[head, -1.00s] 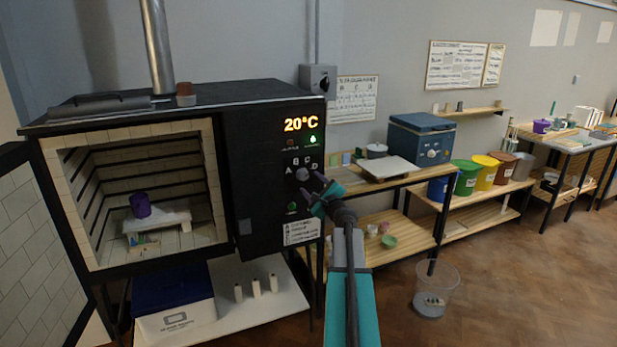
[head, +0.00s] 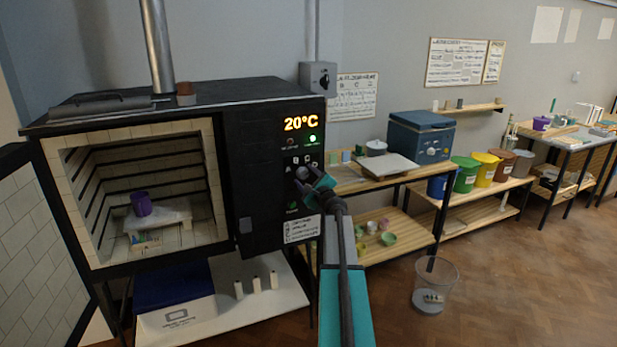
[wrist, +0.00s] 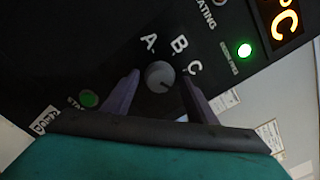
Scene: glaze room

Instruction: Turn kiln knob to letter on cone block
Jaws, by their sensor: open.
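The grey round kiln knob (head: 303,174) is on the black control panel, with letters A, B, C and D around it. In the wrist view the knob (wrist: 160,76) lies between the two fingers of my gripper (wrist: 159,78), with a gap on each side. My gripper (head: 318,190) is open at the panel in the head view. A, B and C show in the wrist view; D is not visible there. I cannot tell where the knob points. Small coloured pieces (head: 146,243) lie under the kiln shelf; no letter on a cone block is readable.
The kiln door (head: 38,240) stands open at left. A purple cup (head: 141,203) stands on the shelf in the chamber. The display (head: 300,123) reads 20°C, with a green light lit. A wooden bench (head: 352,186) stands close right of the panel. A clear bin (head: 435,285) is on the floor.

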